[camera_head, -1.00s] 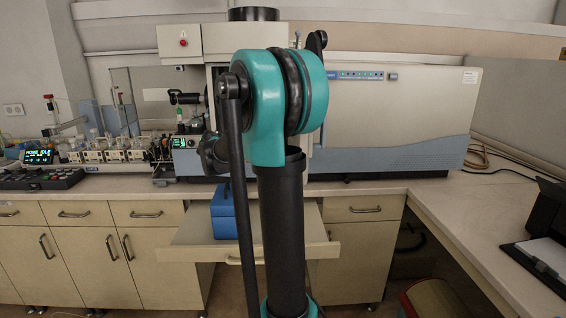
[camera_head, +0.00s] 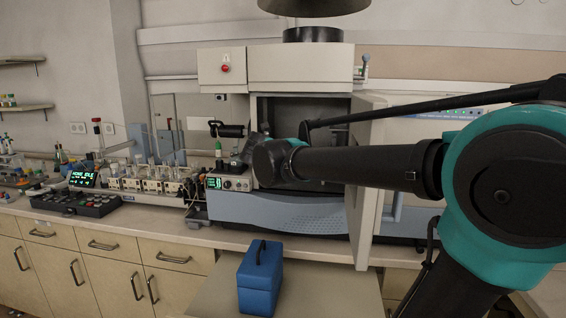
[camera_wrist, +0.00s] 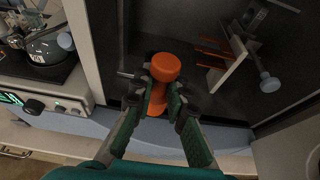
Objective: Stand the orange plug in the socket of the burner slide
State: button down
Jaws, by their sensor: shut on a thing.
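The orange plug (camera_wrist: 163,70) is in the wrist view, held between the two fingers of my gripper (camera_wrist: 160,90). The gripper is shut on it, over the dark floor of the instrument's open chamber. I cannot tell whether the plug touches anything below. To its right are orange rods and a pale plate (camera_wrist: 228,66) with a grey-knobbed rod; I cannot tell if these belong to the burner slide. I cannot make out the socket. In the head view my arm reaches left across the open chamber (camera_head: 275,112), and the plug is not visible.
The open door (camera_head: 361,185) stands at the chamber's right. A small box with a green display (camera_head: 229,183) is at its left. A blue box (camera_head: 260,280) sits on the lower pull-out surface. In the wrist view a black-and-glass device (camera_wrist: 45,50) is at the left.

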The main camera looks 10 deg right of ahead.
jog(key=shift+w+d+f, duration=0.1)
jog(key=shift+w+d, duration=0.6)
jog(key=shift+w, duration=1.4)
jog(key=shift+w+d+f, duration=0.1)
jog(key=shift+w+d, duration=0.55)
jog(key=shift+w, duration=1.45)
jog(key=shift+w+d+f, duration=0.1)
jog(key=shift+w+d, duration=0.6)
jog(key=shift+w, duration=1.4)
jog(key=shift+f, duration=0.6)
jog(key=shift+f, duration=1.5)
jog(key=c, duration=1.4)
grip_release()
jog(key=shift+c, duration=0.2)
jog(key=v, duration=1.2)
jog(key=shift+a, duration=0.1)
jog(key=shift+s, duration=0.1)
